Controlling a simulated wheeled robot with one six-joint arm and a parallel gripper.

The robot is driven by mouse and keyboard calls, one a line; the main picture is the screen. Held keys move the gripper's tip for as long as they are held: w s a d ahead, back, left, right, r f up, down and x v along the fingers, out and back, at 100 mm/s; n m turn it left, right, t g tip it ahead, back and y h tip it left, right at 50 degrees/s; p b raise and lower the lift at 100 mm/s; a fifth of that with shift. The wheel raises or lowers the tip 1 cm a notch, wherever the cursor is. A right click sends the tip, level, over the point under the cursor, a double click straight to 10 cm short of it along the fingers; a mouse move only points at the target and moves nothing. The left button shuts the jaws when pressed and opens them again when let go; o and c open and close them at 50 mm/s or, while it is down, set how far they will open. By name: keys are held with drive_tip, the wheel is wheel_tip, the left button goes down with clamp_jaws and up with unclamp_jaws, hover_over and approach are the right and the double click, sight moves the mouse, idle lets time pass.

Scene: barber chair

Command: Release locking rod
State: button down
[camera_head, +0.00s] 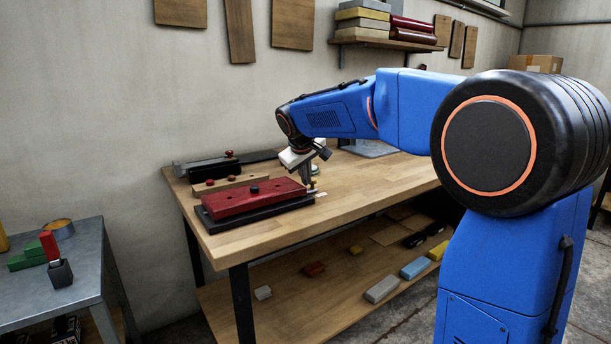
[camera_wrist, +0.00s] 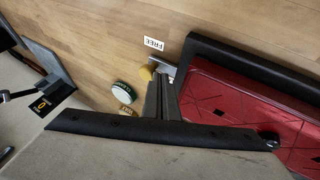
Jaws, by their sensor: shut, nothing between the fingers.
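A red block (camera_head: 240,200) sits on a black base (camera_head: 222,226) on the workbench. My gripper (camera_head: 313,186) points down at that end of the block. Its fingers (camera_wrist: 160,84) are shut and empty, with their tips close to the rod and knob. I cannot tell whether they touch, and the fingers hide part of the rod.
A round green-and-white piece (camera_wrist: 123,93) and a small yellow tag (camera_wrist: 127,112) lie beside the fingers. A grey side table (camera_head: 88,285) stands at left.

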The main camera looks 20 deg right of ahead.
drive_tip(key=shift+w+d, duration=0.2)
drive_tip(key=shift+d, duration=0.35)
drive_tip(key=shift+w+d, duration=0.15)
drive_tip(key=shift+d, duration=0.35)
drive_tip(key=shift+r, duration=0.1)
drive_tip(key=shift+d, duration=0.15)
drive_tip(key=shift+s+r, duration=0.1)
drive_tip(key=shift+r, duration=0.45)
drive_tip(key=a+v, duration=0.1)
drive_tip(key=v, duration=0.7)
drive_tip(key=s+f, duration=0.3)
drive_tip(key=s, duration=0.9)
drive_tip(key=s+f+m+y, duration=0.1)
drive_tip(key=s+f, duration=0.5)
drive_tip(key=s, duration=0.4)
drive_tip(key=s+f+m+g+y, duration=0.1)
drive_tip(key=s+f, duration=0.6)
drive_tip(key=s, duration=0.4)
drive_tip(key=s+f+m, duration=0.2)
drive_tip(key=s+f, duration=0.5)
drive_tip(key=s, duration=0.4)
drive_tip(key=shift+d+f+y, duration=0.2)
drive_tip(key=shift+f+y, duration=0.05)
drive_tip(key=shift+y, duration=0.15)
